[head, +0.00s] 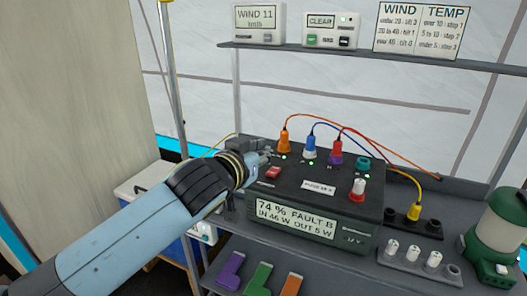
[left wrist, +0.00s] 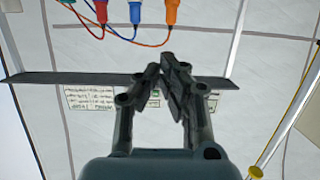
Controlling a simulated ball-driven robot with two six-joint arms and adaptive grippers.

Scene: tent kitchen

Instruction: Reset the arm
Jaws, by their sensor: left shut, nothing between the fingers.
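My left arm comes in from the lower left in the head view. Its gripper (head: 264,160) is at the left part of the top of a dark power box (head: 330,190), near a red switch (head: 273,172). I cannot tell from this view whether it touches the box. In the left wrist view the two fingers of the left gripper (left wrist: 166,66) are closed together at the tips, with nothing between them. My right gripper is in neither view.
A shelf (head: 370,54) with displays hangs above. White fuses (head: 413,253) and a green lantern (head: 497,240) are at right. Coloured pieces (head: 260,278) lie below. A pole (head: 172,75) stands left.

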